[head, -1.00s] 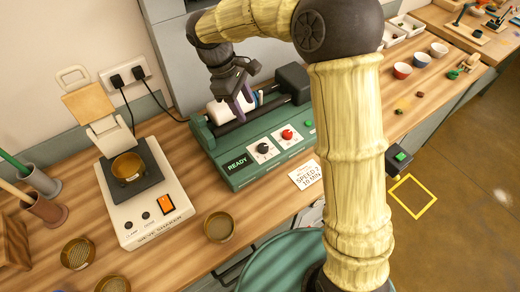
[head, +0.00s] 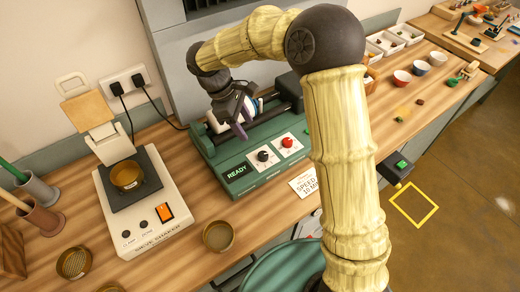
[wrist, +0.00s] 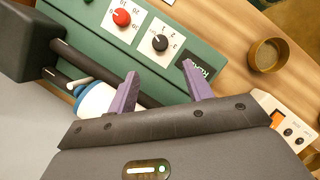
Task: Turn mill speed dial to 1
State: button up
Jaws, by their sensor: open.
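The green mill (head: 245,185) stands on the wooden table with its READY display lit. Its black numbered dial (head: 263,156) sits on a white plate beside a red dial (head: 287,142). The black dial (wrist: 160,42) also shows in the wrist view, just beyond my fingertips; I cannot tell its pointer setting for sure. My gripper (head: 240,128) hangs over the mill, behind the black dial. In the wrist view, its purple fingers (wrist: 158,72) are apart with nothing between them, and they do not visibly touch the dial.
A white jar (wrist: 97,100) lies on the mill's dark rollers under my gripper. A sieve shaker (head: 155,215) stands to the left, with a brass sieve (head: 218,237) on the table between. A card (head: 304,184) reading SPEED is partly hidden by my arm.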

aim_at(263, 153)
jog(key=p+x, duration=0.1)
jog(key=x, duration=1.1)
jog(key=shift+a, duration=0.1)
jog(key=c, duration=1)
jog(key=shift+o, duration=0.2)
jog(key=m, duration=0.2)
jog(key=m+g+p, duration=0.1)
jog(key=m, duration=0.1)
jog(key=shift+w+r+g+y, duration=0.1)
jog(key=shift+w+g+y, duration=0.1)
jog(key=shift+g+y, duration=0.15)
jog(key=shift+w+m+g+y+p, duration=0.1)
jog(key=shift+m+g+y+p, duration=0.2)
jog(key=shift+m, duration=0.9)
jog(key=shift+w+m+g+y+p, duration=0.15)
jog(key=shift+m+g+y, duration=0.15)
jog(key=shift+m, duration=0.9)
jog(key=shift+s, duration=0.1)
